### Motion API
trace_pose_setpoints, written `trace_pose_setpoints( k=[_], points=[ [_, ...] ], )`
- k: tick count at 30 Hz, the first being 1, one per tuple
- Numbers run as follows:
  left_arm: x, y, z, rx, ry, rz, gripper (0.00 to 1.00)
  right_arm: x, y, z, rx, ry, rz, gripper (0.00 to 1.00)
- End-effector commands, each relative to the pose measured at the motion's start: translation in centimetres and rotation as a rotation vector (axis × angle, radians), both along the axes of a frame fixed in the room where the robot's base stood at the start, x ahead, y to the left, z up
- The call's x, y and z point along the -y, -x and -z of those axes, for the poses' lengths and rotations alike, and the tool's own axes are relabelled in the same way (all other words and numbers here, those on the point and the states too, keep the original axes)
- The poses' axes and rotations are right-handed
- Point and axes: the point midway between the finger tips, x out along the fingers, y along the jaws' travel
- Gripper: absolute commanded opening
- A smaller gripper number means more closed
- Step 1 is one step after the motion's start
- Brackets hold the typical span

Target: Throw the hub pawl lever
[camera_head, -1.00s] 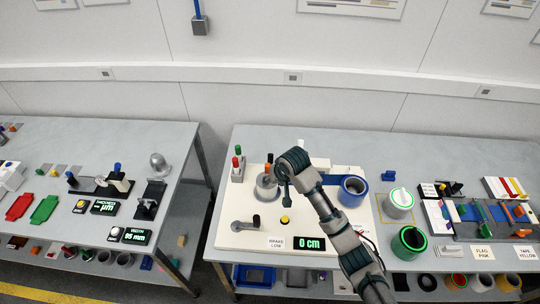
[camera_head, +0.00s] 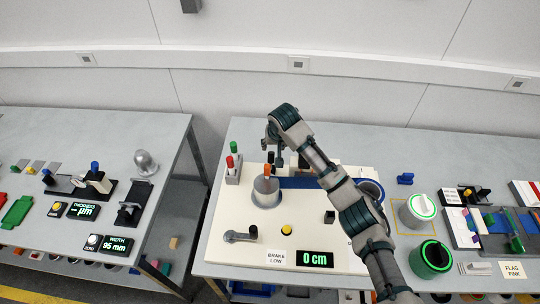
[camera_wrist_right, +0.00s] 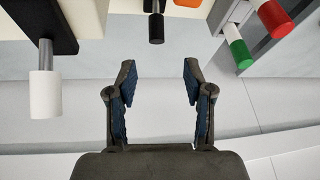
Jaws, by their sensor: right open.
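The hub is a grey cylinder (camera_head: 266,196) on the white board (camera_head: 219,245), with an orange-tipped upright part (camera_head: 268,170) at its top. A black-tipped lever (camera_head: 270,157) shows just behind it. In the wrist view there are a black knob (camera_wrist_right: 156,28), an orange knob (camera_wrist_right: 187,3) and a white grip on a metal stem (camera_wrist_right: 45,95). No label tells which is the hub pawl lever. My right gripper (camera_head: 271,143) is behind the hub in the picture; in the wrist view it (camera_wrist_right: 158,82) is open and empty, apart from the knobs. My left gripper is out of view.
A rack with red and green handles (camera_head: 233,172) stands left of the hub.

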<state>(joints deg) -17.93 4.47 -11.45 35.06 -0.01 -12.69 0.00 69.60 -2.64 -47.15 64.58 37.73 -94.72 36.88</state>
Motion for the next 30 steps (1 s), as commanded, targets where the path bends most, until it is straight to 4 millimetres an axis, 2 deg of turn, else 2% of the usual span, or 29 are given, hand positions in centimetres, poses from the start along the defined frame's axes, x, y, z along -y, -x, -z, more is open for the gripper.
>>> trace_pose_setpoints(
  k=[1, 5, 9, 15, 21, 30],
  points=[
    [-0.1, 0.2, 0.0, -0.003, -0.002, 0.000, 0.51, 0.0, -0.4, 1.3, -0.005, 0.003, 0.003, 0.52],
    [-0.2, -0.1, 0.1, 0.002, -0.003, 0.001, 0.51, -0.3, -1.6, 4.2, -0.004, 0.002, 0.002, 0.52],
    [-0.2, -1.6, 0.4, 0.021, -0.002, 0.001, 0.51, -0.9, -2.7, 7.3, -0.003, 0.001, 0.002, 0.52],
    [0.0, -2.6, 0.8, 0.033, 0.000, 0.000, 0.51, -1.6, -4.0, 10.4, -0.001, 0.001, 0.000, 0.52],
    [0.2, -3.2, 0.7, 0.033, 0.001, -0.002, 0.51, -1.7, -4.5, 11.5, 0.000, 0.001, 0.000, 0.52],
    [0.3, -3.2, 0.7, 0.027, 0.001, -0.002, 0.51, -1.6, -4.6, 11.6, 0.001, -0.001, 0.000, 0.52]
  ],
)
